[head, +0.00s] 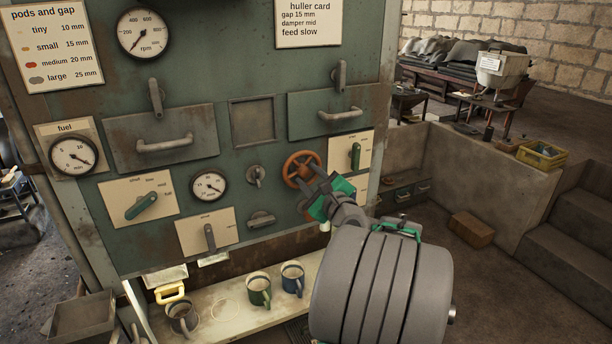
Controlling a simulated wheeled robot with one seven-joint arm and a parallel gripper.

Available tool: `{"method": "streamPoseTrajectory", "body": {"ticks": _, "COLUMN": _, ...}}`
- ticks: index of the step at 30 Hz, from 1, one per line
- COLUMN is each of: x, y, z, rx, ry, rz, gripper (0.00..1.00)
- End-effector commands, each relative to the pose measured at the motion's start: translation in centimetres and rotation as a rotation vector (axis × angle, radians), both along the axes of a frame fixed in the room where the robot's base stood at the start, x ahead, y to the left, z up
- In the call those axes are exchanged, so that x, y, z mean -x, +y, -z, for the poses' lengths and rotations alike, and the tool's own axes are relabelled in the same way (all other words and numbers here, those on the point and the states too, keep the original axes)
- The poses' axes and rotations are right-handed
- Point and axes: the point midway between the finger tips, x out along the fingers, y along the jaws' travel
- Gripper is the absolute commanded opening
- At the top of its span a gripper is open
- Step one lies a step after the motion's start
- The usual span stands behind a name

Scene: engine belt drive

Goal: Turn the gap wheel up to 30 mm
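An orange-brown handwheel (290,160), the only wheel on the green panel, sits right of centre. My gripper (318,203), green and grey, is at the wheel's lower right and covers part of its rim. I cannot tell whether the fingers touch the rim, or whether they are open or shut. A small round dial (209,186) is left of the wheel; its figures are too small to read. The huller card (308,23) reads "gap 15 mm, damper mid, feed slow". The pods and gap card (58,47) lists 10 to 25 mm.
A small knob (257,177) and a green lever (356,155) flank the wheel. Other levers (141,206) and drawer handles (164,145) stick out of the panel. Mugs (258,290) stand on the shelf (225,315) below. Open floor and a brown block (471,229) lie right.

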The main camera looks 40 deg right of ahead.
Motion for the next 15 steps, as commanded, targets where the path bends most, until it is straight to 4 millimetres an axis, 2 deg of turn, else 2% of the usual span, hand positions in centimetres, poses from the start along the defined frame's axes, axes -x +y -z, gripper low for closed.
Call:
{"method": "streamPoseTrajectory", "body": {"ticks": 3, "x": 2.6, "y": 0.6, "z": 0.2, "rx": 0.002, "ry": -0.001, "rz": 0.005, "gripper": 0.37}}
{"method": "streamPoseTrajectory", "body": {"ticks": 6, "x": 4.2, "y": 1.0, "z": 0.2, "rx": 0.001, "ry": 0.0, "rz": 0.005, "gripper": 0.37}}
{"method": "streamPoseTrajectory", "body": {"ticks": 10, "x": 5.0, "y": 1.4, "z": 0.1, "rx": 0.002, "ry": 0.001, "rz": 0.001, "gripper": 0.37}}
{"method": "streamPoseTrajectory", "body": {"ticks": 15, "x": 5.0, "y": 1.5, "z": 0.0, "rx": 0.001, "ry": 0.0, "rz": 0.0, "gripper": 0.37}}
